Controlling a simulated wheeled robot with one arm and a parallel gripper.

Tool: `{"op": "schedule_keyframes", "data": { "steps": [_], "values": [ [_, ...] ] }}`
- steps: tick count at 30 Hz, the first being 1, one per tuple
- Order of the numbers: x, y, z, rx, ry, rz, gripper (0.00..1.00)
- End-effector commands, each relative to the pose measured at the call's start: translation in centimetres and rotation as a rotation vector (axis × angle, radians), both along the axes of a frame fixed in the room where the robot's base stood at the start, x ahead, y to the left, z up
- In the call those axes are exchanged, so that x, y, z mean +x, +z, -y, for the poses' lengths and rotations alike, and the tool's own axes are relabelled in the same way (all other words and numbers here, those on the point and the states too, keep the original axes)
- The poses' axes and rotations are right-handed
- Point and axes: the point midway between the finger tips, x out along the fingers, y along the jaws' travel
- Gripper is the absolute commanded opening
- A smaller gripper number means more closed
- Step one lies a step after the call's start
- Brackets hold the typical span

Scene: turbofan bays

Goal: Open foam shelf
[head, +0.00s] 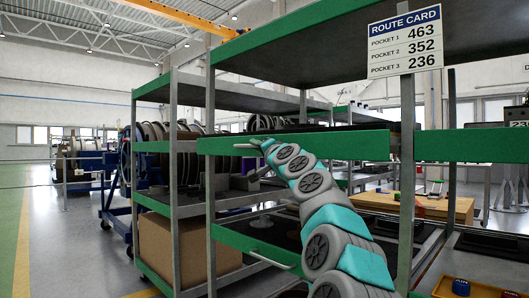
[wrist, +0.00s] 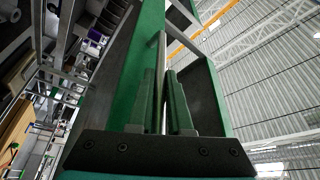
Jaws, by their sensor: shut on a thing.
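A middle pull-out shelf with a green front edge (head: 330,146) sits at mid height in the grey rack, and its front stands out past the left post. My gripper (head: 262,145) is at the handle on this front. In the wrist view my gripper (wrist: 166,105) has its two green fingers on either side of a thin grey handle bar (wrist: 162,55), shut on it. The green front (wrist: 148,30) runs up beside the bar, with a dark shelf surface (wrist: 198,85) to its right. Whether this surface is foam cannot be told. My arm hides part of the shelf.
A lower green shelf (head: 235,242) with its own handle (head: 272,259) lies below. A route card (head: 405,40) reading 463, 352, 236 hangs from the top shelf. A cardboard box (head: 172,245) stands at left. A wooden table (head: 425,207) is behind right. The left floor is clear.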

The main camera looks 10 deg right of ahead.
Motion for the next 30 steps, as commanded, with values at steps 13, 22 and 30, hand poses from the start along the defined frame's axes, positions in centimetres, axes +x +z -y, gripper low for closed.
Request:
{"op": "schedule_keyframes", "data": {
  "steps": [13, 22, 30],
  "values": [
    [-4.5, 0.0, -6.2, -0.004, 0.006, -0.004, 0.0],
    [-9.0, 0.4, -12.3, -0.004, 0.005, -0.003, 0.0],
    [-13.2, 0.7, -18.2, -0.005, 0.004, -0.002, 0.0]
  ]
}}
